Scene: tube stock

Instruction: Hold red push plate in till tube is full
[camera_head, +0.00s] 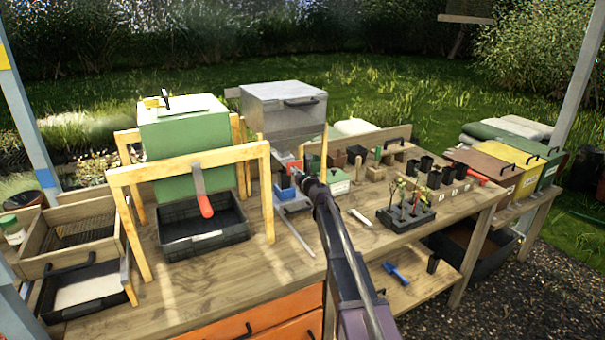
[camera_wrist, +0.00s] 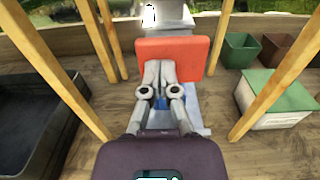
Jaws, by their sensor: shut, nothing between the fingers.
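The red push plate (camera_wrist: 190,52) stands just ahead of my gripper (camera_wrist: 160,66) in the wrist view, below a grey spout. My gripper is shut and empty. Its fingertips overlap the left part of the plate's face; I cannot tell whether they press on it. A small blue thing (camera_wrist: 161,101) shows beneath the fingers, mostly hidden; its fill cannot be seen. In the head view the red plate (camera_head: 294,166) sits under the grey metal hopper (camera_head: 285,110). My gripper (camera_head: 298,175) reaches in from the front, beside a blue container (camera_head: 284,191).
Wooden posts (camera_wrist: 262,88) stand on both sides of the plate. A green-lidded box (camera_wrist: 275,92) and plant pots (camera_wrist: 240,48) are to the right. A black tray (camera_head: 205,248) lies left. A seedling tray (camera_head: 405,218) stands right on the bench.

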